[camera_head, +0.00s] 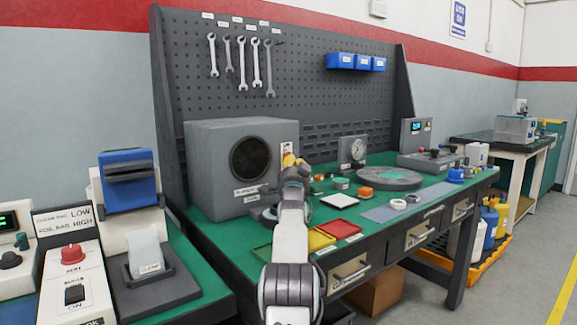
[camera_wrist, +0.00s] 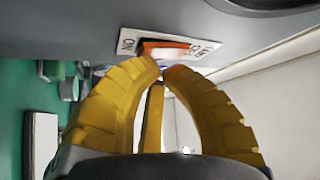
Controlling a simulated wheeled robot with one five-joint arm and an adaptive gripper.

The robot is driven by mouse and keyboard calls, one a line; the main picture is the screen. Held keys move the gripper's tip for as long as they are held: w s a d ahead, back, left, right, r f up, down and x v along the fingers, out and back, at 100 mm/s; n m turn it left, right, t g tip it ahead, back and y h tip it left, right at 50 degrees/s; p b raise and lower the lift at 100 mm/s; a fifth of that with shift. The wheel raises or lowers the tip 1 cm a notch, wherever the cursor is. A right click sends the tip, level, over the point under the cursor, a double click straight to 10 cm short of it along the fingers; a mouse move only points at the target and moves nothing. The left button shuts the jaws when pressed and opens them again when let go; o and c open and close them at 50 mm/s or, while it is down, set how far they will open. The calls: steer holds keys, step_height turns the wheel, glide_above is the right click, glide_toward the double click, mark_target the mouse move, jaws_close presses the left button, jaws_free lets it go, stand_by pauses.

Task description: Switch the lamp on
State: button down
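The grey box chamber (camera_head: 218,150) with a round dark window (camera_head: 250,158) stands at the left of the green bench. A white switch plate (camera_head: 290,147) is on the right of its front. In the wrist view, the plate (camera_wrist: 127,43) bears an orange rocker switch (camera_wrist: 165,45), with "ON" at its left end and other lettering at its right. My gripper (camera_wrist: 160,66) has yellow fingers whose tips come together just below the rocker, with nothing held. I cannot tell if they touch it. In the head view, my gripper (camera_head: 292,161) is in front of the plate's lower part.
Coloured trays (camera_head: 338,229), a round grey plate (camera_head: 389,178) and small parts lie on the bench right of my arm. A pegboard (camera_head: 320,95) with wrenches stands behind. A blue-topped device (camera_head: 128,180) stands at left.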

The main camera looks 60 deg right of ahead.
stand_by(0.7)
steer(key=shift+s+a+b, duration=0.1)
steer(key=shift+s+b, duration=0.15)
steer(key=shift+b, duration=0.2)
steer(key=shift+s+a+r+b, duration=0.1)
steer(key=shift+s+a+b, duration=0.05)
steer(key=shift+s+b, duration=0.15)
stand_by(0.3)
